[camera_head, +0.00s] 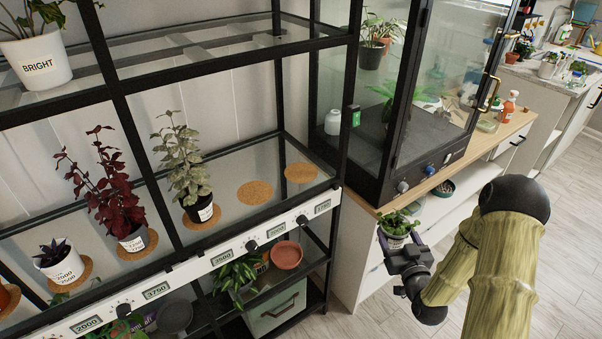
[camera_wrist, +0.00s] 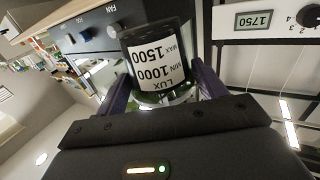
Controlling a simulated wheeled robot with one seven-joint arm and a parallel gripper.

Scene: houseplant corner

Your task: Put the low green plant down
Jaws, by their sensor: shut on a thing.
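The low green plant (camera_head: 396,222) is in a small pot, held in the air in front of the wooden counter, right of the shelf rack. My gripper (camera_head: 401,244) is shut on its pot. In the wrist view the pot (camera_wrist: 157,65) sits between the two purple fingers of my gripper (camera_wrist: 160,88). Its white label reads LUX MIN 1000 MAX 1500, upside down in that view. The leaves are mostly hidden there. Two empty cork coasters (camera_head: 255,192) lie on the rack's middle shelf, left of the held plant.
The black rack (camera_head: 345,95) has posts and a white front rail with dials and displays. A dark red plant (camera_head: 103,190) and a grey-green plant (camera_head: 183,165) stand on coasters. A glass cabinet (camera_head: 440,70) stands on the counter (camera_head: 480,150). A terracotta pot (camera_head: 286,255) is below.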

